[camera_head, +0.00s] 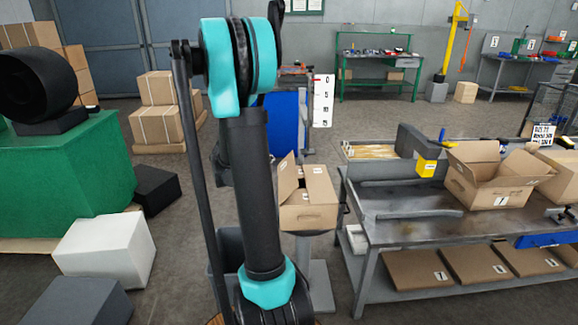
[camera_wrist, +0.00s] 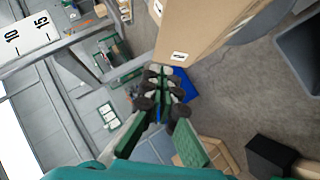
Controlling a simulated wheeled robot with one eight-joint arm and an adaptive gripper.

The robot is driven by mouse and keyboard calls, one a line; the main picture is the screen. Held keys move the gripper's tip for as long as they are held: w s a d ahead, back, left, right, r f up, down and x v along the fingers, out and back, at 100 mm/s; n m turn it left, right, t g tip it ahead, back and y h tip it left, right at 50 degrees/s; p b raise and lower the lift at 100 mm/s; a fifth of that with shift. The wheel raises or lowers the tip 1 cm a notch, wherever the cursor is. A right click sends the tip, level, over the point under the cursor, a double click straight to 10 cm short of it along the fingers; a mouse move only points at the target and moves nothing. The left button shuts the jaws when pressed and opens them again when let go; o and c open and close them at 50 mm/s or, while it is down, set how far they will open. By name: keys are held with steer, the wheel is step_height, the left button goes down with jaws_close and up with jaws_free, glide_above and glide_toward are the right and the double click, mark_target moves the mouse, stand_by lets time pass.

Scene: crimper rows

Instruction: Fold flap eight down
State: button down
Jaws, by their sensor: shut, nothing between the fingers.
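An open cardboard box (camera_head: 308,217) stands on a grey pedestal just right of my arm in the head view. One of its flaps (camera_head: 319,184) bears a small white label, too small to read there. In the wrist view a cardboard panel (camera_wrist: 205,25) fills the top centre, with a white label (camera_wrist: 179,57) at its lower edge; its number is not legible. My gripper (camera_wrist: 165,77) is shut and empty, its fingertips close below that label. I cannot tell whether they touch the panel. My arm hides the gripper in the head view.
A metal workbench (camera_head: 400,232) stands right of the pedestal, with an open labelled box (camera_head: 494,176) and a yellow-tipped dark tool (camera_head: 426,166) on it. Flat cartons lie on its lower shelf. A white block (camera_head: 104,250) and a green cabinet (camera_head: 65,180) are at left.

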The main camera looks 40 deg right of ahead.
steer(key=d, duration=0.1)
glide_above(290, 173)
steer(key=a, duration=0.1)
steer(key=f, duration=0.6)
steer(key=shift+w+a, duration=0.15)
steer(key=shift+w, duration=0.05)
steer(key=shift+s+d+f, duration=0.3)
steer(key=shift+d+f, duration=0.2)
steer(key=shift+f, duration=0.05)
steer(key=shift+s+d, duration=0.1)
